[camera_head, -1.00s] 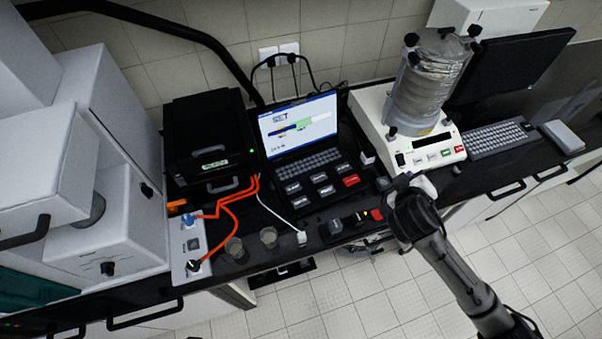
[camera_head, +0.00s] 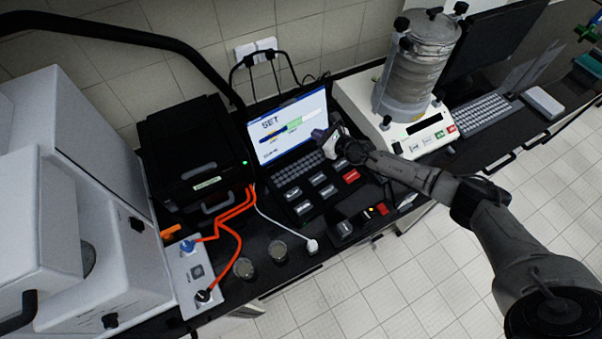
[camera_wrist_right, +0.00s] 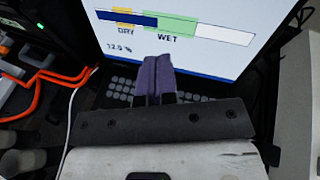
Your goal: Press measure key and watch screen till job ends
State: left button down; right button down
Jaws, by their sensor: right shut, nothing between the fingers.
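A black laptop-like device stands on the dark bench. Its lit screen (camera_head: 286,122) reads "SET" above a blue and green bar. In the right wrist view the screen (camera_wrist_right: 190,35) shows "DRY" and "WET" labels and a small percent reading. The key panel (camera_head: 318,197) in front has several grey keys and one red key (camera_head: 351,175); their labels are too small to read. My right gripper (camera_head: 321,137) is shut and empty, just in front of the screen's lower right, over the keyboard. Its purple fingertips (camera_wrist_right: 156,75) point toward the screen. My left gripper is out of view.
A black box unit (camera_head: 195,150) stands left of the laptop. Orange cables run to a white socket box (camera_head: 190,275). Two glass beakers (camera_head: 277,250) stand at the front edge. A sieve shaker (camera_head: 416,70) stands at the right, beside a grey keyboard (camera_head: 480,118).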

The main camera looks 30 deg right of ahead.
aim_at(318, 179)
jog(key=s+a+f+n+g+y, duration=0.1)
jog(key=s+f+n+g, duration=0.4)
jog(key=n, duration=0.6)
notch_tip(318, 179, down, 2)
jog(key=shift+a+f+g, duration=0.1)
jog(key=shift+a+g, duration=0.4)
jog(key=shift+g, duration=0.3)
notch_tip(318, 179, down, 8)
jog(key=b, duration=0.7)
jog(key=shift+w+f+b, duration=0.1)
jog(key=shift+f+b, duration=0.25)
jog(key=shift+b, duration=0.05)
dwell(0.8)
jog(key=shift+f+b, duration=0.4)
jog(key=shift+b, duration=0.1)
